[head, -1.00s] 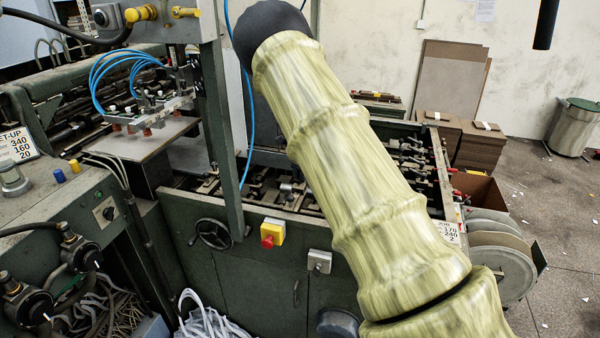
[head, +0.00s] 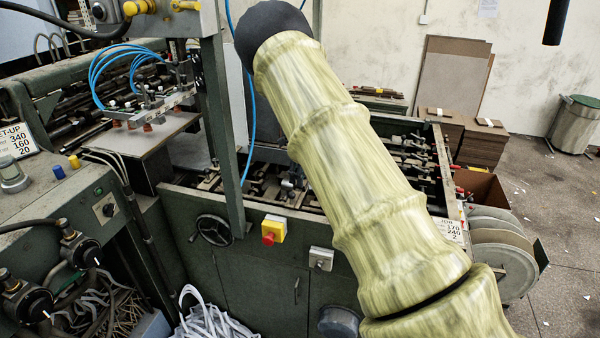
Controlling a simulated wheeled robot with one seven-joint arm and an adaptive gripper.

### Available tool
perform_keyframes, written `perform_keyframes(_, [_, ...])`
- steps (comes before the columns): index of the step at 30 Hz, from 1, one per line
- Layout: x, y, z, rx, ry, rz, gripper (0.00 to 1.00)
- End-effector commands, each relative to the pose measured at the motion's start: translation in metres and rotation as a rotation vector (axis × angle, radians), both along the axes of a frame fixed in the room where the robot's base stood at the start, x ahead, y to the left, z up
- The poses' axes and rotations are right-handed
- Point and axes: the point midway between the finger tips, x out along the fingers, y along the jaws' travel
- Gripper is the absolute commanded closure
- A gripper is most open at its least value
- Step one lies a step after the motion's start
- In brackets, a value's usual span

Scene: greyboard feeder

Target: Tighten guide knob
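My arm, in a pale yellow-green sleeve, crosses the middle of the head view and ends at a dark rounded part at the top. My gripper does not show. The green machine (head: 265,212) stands behind the arm, with a bed of dark guides and clamps (head: 408,160) partly hidden by the sleeve. I cannot tell which of the small parts is the guide knob. A black handwheel (head: 213,230) is on the machine's front. A set-up card (head: 14,141) stands at the left and a job card (head: 449,229) is at the right end of the bed.
A red button on a yellow box (head: 273,229) and a grey switch box (head: 320,259) stick out from the front panel. A green upright post (head: 222,130) and blue hoses (head: 128,60) stand left of my arm. Reels (head: 500,250) are at the right, with open floor beyond.

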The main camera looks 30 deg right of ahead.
Motion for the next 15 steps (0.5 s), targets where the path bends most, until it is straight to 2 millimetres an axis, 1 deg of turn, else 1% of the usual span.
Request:
perform_keyframes(8, [0.003, 0.001, 0.007, -0.003, -0.005, 0.003, 0.44])
perform_keyframes(11, [0.004, 0.001, 0.015, -0.004, -0.006, 0.003, 0.44])
perform_keyframes(15, [0.004, 0.000, 0.036, -0.003, -0.008, 0.003, 0.44])
